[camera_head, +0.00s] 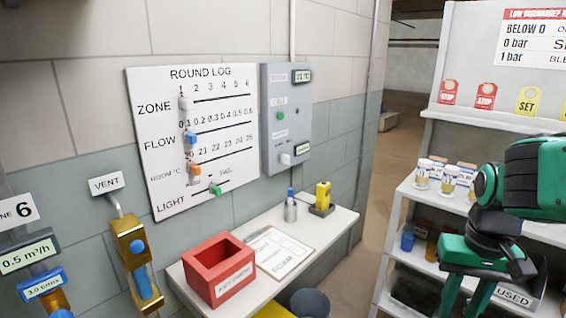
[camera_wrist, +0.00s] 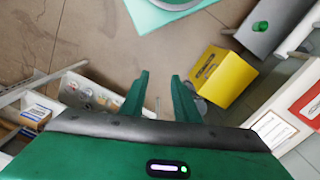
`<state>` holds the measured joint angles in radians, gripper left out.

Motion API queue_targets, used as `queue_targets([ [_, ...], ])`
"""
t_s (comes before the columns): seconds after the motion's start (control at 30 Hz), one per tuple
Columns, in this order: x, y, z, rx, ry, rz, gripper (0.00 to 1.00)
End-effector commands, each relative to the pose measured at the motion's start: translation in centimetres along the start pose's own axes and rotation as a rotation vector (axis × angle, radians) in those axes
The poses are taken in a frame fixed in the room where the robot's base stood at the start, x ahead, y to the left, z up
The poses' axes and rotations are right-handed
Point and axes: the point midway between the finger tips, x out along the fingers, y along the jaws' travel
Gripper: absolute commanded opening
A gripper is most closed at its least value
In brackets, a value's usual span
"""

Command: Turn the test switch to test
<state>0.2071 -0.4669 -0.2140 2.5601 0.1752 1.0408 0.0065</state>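A grey wall panel (camera_head: 265,135) hangs right of the round log board in the head view. It has a green button (camera_head: 280,116), a small white switch or knob (camera_head: 285,159) near its bottom, and two small displays. Its lettering is too small to read surely, so I cannot tell which control is the test switch or its setting. My gripper (camera_head: 462,300) is at the lower right of the head view, far from the panel, in front of the shelf. In the wrist view my gripper (camera_wrist: 160,85) has its fingers apart, with nothing between them. The panel is not clearly visible there.
A wall table (camera_head: 340,228) below the panel holds a red box (camera_head: 220,268), a clipboard (camera_head: 272,250) and a yellow device (camera_head: 322,197). A shelf unit (camera_head: 402,190) stands at the right, close to my arm. A yellow bin (camera_wrist: 222,75) shows in the wrist view. Floor is open between table and shelf.

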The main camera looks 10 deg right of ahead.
Motion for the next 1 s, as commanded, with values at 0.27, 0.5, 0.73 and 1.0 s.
queue_targets([
  [0.27, -0.6, 0.1, 0.0, -0.034, 0.029, -0.011, 0.28],
  [0.5, -0.7, -6.3, -8.6, -0.33, 0.171, -0.072, 0.28],
  [0.73, -0.5, -16.0, -18.6, -0.683, 0.38, -0.218, 0.28],
  [1.0, -1.0, -27.8, -27.2, -0.972, 0.675, -0.461, 0.28],
])
